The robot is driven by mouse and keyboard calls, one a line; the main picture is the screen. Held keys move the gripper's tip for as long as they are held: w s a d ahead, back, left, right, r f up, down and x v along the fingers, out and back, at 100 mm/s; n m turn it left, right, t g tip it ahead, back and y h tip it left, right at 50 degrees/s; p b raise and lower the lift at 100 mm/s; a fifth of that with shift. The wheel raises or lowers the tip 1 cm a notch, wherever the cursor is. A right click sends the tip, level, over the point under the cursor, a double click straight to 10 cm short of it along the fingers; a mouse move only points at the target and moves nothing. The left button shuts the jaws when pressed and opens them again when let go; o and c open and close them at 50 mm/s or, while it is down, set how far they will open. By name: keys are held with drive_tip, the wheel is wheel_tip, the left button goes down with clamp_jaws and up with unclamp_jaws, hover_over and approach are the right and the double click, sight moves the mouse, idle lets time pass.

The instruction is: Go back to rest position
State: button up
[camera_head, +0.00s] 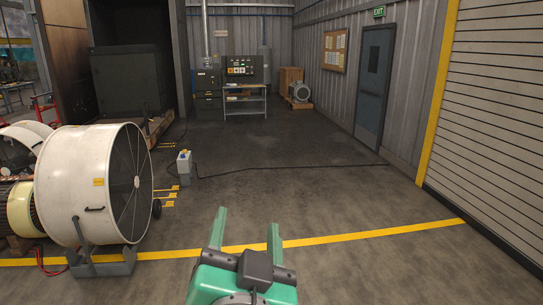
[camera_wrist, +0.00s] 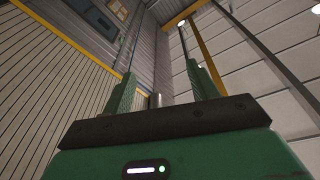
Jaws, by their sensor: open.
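My green gripper (camera_head: 246,232) shows at the bottom centre of the head view, with its two fingers apart and nothing between them. It is in front of the open floor and touches nothing that I can see. In the wrist view my gripper (camera_wrist: 162,88) also has its fingers spread and empty. Behind them are the slatted shutter, the wall and the ceiling, tilted in the picture. No rotor is seen in the gripper.
A large white drum fan (camera_head: 75,185) stands at the left on a grey stand (camera_head: 102,263). A small grey box (camera_head: 184,167) with a cable is beside it. A workbench (camera_head: 245,104) and a motor (camera_head: 299,92) stand at the back.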

drive_tip(key=s+d+r+n+t+p, duration=0.2)
drive_tip(key=s+r+t, duration=0.1)
drive_tip(key=s+r, duration=0.35)
drive_tip(key=s+d+r+n+t+p, duration=0.1)
drive_tip(key=s+d+r+n+t, duration=0.15)
drive_tip(key=s+r, duration=0.45)
wheel_tip(320, 180, up, 14)
drive_tip(key=a+p, duration=0.1)
drive_tip(key=p, duration=1.3)
drive_tip(key=shift+s+a+f+p, duration=0.15)
drive_tip(key=shift+p, duration=0.15)
drive_tip(key=shift+g, duration=0.25)
